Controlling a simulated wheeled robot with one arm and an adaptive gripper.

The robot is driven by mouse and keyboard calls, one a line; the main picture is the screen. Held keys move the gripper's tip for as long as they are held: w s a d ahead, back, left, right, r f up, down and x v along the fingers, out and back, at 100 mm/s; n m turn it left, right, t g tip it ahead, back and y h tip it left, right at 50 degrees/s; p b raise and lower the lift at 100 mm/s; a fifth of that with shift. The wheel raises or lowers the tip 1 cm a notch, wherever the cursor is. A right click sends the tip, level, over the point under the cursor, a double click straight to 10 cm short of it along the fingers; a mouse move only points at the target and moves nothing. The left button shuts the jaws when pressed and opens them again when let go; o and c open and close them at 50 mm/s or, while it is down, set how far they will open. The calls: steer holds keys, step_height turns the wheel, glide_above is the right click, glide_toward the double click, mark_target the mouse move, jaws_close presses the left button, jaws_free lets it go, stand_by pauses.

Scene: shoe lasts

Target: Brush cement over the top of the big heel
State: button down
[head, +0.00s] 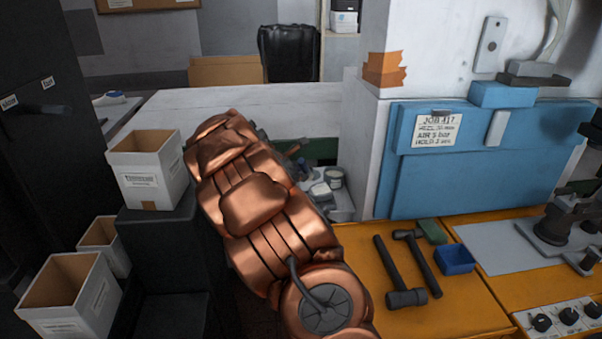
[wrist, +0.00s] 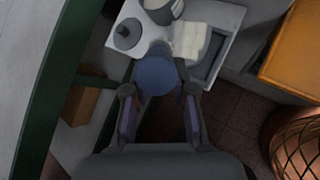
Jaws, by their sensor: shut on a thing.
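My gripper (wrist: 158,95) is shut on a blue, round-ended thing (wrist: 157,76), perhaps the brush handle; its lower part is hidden. It is over the near edge of a pale tray (wrist: 226,18). A pot (wrist: 162,8) is at the tray's far edge, cut off by the picture. A dark round piece (wrist: 127,33) and a cream block (wrist: 192,41) are also there; I cannot tell which is the big heel. In the head view my copper arm hides most of my gripper. The pot (head: 333,177) and tray (head: 345,207) show just right of it.
An orange bench (head: 455,305) at the right carries hammers (head: 400,297), a blue bin (head: 455,260) and a press (head: 555,225). A blue panel (head: 480,160) stands behind it. White boxes (head: 147,180) are at the left. A dark green edge (wrist: 50,90) is close left of my gripper.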

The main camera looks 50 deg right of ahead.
mark_target(299, 159)
steer(key=shift+r+p, duration=1.6)
steer(key=shift+r, duration=0.75)
